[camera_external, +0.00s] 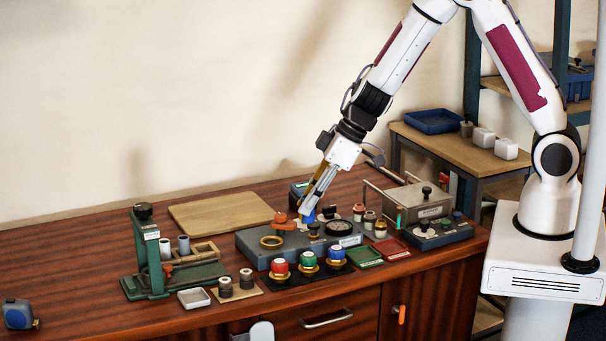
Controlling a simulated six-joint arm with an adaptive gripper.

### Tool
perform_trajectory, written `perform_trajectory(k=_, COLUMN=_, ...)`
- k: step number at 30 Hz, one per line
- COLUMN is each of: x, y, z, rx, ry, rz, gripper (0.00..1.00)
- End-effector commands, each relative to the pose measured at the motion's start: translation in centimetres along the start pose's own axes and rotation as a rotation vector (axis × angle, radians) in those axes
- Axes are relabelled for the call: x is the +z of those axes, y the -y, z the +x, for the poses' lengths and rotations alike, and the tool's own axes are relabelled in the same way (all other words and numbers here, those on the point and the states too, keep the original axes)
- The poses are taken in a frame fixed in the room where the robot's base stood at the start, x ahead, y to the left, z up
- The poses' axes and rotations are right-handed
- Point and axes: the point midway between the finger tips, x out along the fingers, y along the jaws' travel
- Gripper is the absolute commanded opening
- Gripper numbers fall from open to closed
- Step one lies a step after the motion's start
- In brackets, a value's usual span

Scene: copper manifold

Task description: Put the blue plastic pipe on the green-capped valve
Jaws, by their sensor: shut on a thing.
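The green-capped valve (308,259) stands between a red-capped valve (279,267) and a blue-capped valve (336,254), in a row on a dark strip at the front of the bench. My gripper (307,209) points down above the grey manifold block (257,250), behind and above the valve row. It is shut on a small blue piece, seemingly the blue plastic pipe (308,217), which shows at the fingertips. The piece is apart from the green-capped valve in the picture. Its lower end and any contact with the block are too small to tell.
An orange-handled part (285,222), a brass ring (271,242) and a black gauge (339,228) sit on the block. A green press stand (150,250) is at left, with a white dish (194,298) nearby. A wooden board (221,213) lies behind.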

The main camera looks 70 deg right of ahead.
Motion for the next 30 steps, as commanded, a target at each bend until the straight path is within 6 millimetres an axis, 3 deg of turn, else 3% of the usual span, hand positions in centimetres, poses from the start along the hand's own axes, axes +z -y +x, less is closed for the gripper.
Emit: perform_trajectory(k=30, x=2.3, y=0.0, z=3.9, rx=-0.001, ry=0.002, rz=0.001, gripper=0.04)
